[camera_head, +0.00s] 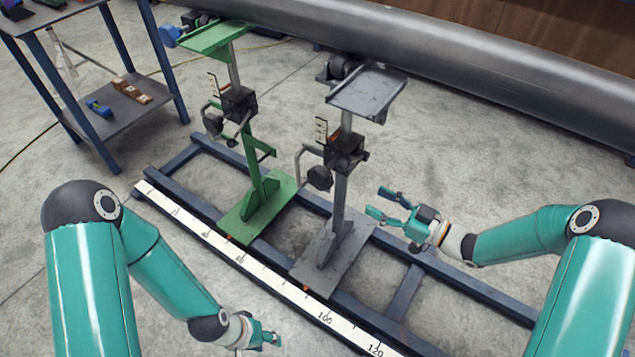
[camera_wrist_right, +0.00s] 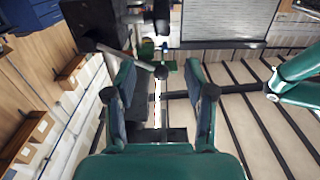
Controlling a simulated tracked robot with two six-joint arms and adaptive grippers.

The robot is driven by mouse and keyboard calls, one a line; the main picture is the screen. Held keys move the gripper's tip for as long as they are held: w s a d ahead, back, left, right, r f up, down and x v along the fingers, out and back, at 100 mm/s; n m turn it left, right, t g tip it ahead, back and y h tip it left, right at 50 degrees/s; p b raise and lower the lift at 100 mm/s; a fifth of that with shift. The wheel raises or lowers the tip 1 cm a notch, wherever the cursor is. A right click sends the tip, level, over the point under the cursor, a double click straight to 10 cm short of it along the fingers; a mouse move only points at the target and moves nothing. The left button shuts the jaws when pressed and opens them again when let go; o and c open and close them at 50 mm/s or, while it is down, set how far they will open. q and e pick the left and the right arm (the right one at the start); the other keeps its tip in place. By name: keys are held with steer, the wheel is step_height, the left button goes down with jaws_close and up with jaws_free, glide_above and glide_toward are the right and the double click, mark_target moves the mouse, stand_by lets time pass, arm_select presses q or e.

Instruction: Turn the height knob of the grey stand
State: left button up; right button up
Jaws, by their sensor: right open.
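The grey stand (camera_head: 339,210) stands upright on the blue rail frame in the head view, with a flat grey top plate (camera_head: 368,92). A black block (camera_head: 345,152) sits on its post, and a dark round knob (camera_head: 319,178) is on the block's left side, by a bent grey handle. My right gripper (camera_head: 376,203) is open and empty, to the right of the stand's post and lower than the knob. Its open fingers also show in the right wrist view (camera_wrist_right: 160,95). My left gripper (camera_head: 272,340) is low at the bottom of the head view; its fingers are too small to read.
A green stand (camera_head: 262,190) with a similar block stands left of the grey one. A large grey pipe (camera_head: 470,75) runs behind both. A white scale (camera_head: 220,243) lies along the frame's front. A blue shelf table (camera_head: 120,110) is at the far left.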

mark_target(320, 173)
steer(key=b+x, duration=0.1)
steer(key=x, duration=1.5)
steer(key=shift+w+a, duration=0.2)
steer(key=shift+a, duration=0.15)
